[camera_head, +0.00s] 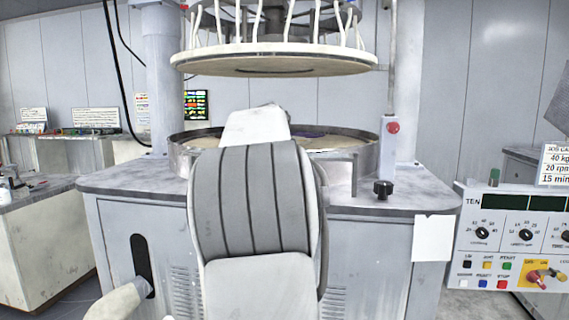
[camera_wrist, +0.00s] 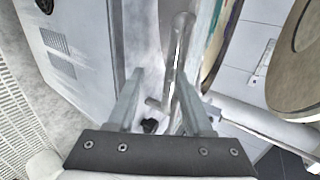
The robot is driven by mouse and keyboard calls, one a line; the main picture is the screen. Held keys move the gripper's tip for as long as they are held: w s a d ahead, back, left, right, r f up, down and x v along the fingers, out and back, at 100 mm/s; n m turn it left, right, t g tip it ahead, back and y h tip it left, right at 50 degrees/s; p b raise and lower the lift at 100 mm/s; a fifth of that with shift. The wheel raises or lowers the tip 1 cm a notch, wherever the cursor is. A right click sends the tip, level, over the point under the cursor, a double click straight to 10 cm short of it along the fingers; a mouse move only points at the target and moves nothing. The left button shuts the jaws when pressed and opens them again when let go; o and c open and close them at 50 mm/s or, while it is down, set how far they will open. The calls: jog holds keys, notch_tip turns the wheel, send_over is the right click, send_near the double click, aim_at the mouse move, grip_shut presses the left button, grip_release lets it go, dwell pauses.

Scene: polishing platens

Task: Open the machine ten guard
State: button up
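Machine ten, with its "TEN" control panel (camera_head: 512,235), stands ahead in the head view. A low curved metal guard (camera_head: 345,160) rings the platen on its worktop; its near middle is hidden behind my arm. A bent metal bar, which looks like the guard's handle (camera_head: 355,183), hangs at the guard's front right. My gripper is hidden behind my arm in the head view. In the wrist view my gripper (camera_wrist: 158,73) is open, its two fingers apart. A metal bar (camera_wrist: 181,40) runs between and beyond the fingertips, nearer the right one; I cannot tell whether they touch.
A round upper plate (camera_head: 275,60) with white hoses hangs above the platen. A black knob (camera_head: 383,188) stands on the worktop (camera_head: 420,192) at the right. A post with a red button (camera_head: 393,127) rises behind it. Another bench (camera_head: 35,190) stands at the left.

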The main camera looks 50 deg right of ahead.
jog(key=shift+r, duration=0.1)
jog(key=p+v, duration=0.1)
jog(key=v, duration=1.6)
jog(key=shift+s+a+r, duration=0.1)
jog(key=shift+s+a, duration=0.05)
jog(key=s+a+f+n+t+y, duration=0.1)
jog(key=s+a+f+n+y, duration=0.15)
jog(key=a+f+n, duration=0.7)
jog(key=s+a+f+n+y, duration=0.1)
jog(key=a+f+n+y, duration=0.5)
jog(key=a, duration=0.6)
jog(key=s+a+f+n+g+y, duration=0.1)
jog(key=s+a+f+n+y, duration=0.1)
jog(key=s+a+f+n, duration=1.1)
jog(key=w+r+n+p, duration=0.1)
jog(key=w+r+p, duration=0.2)
jog(key=r+p, duration=2.1)
jog(key=shift+a+r+p, duration=0.2)
jog(key=shift+r+p, duration=0.1)
jog(key=shift+r, duration=0.4)
